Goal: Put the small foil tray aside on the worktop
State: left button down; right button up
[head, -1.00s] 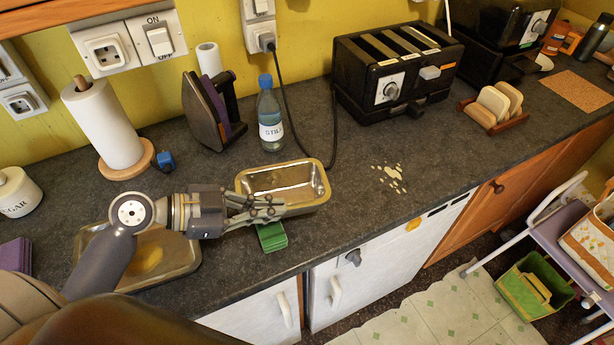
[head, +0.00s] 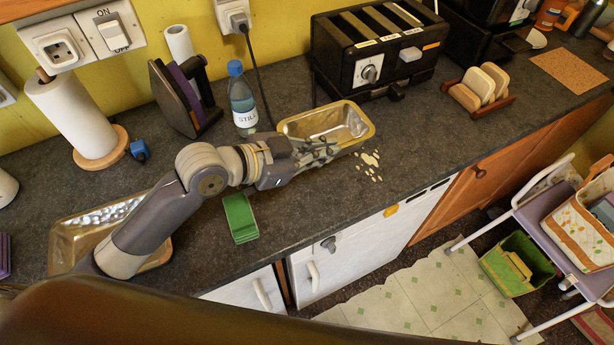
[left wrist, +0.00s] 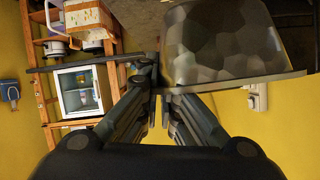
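The small foil tray (head: 360,132) is a shiny, gold-rimmed rectangular tray. In the head view it is over the worktop (head: 310,215), in front of the black toaster and right of the bottle. My left gripper (head: 328,150) is shut on its near rim; the fingers hide part of that side. In the left wrist view the fingertips (left wrist: 156,90) are close together, with the tray (left wrist: 225,45) just beyond them at upper right. I cannot tell whether the tray touches the worktop. My right gripper is not in view.
A larger foil tray (head: 68,240) lies under my left arm. A green block (head: 240,218) is near the front edge. The water bottle (head: 242,100), iron (head: 180,95) and toaster (head: 375,55) stand behind.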

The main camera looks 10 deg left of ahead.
pick_arm(q)
jog(key=shift+w+d, duration=0.1)
jog(key=shift+d, duration=0.15)
notch_tip(320, 180, down, 9)
jog(key=shift+d+f+p, duration=0.15)
jog(key=shift+p, duration=0.4)
jog(key=shift+f, duration=0.25)
jog(key=c, duration=2.3)
grip_release()
jog(key=shift+f, duration=0.1)
jog(key=o, duration=0.5)
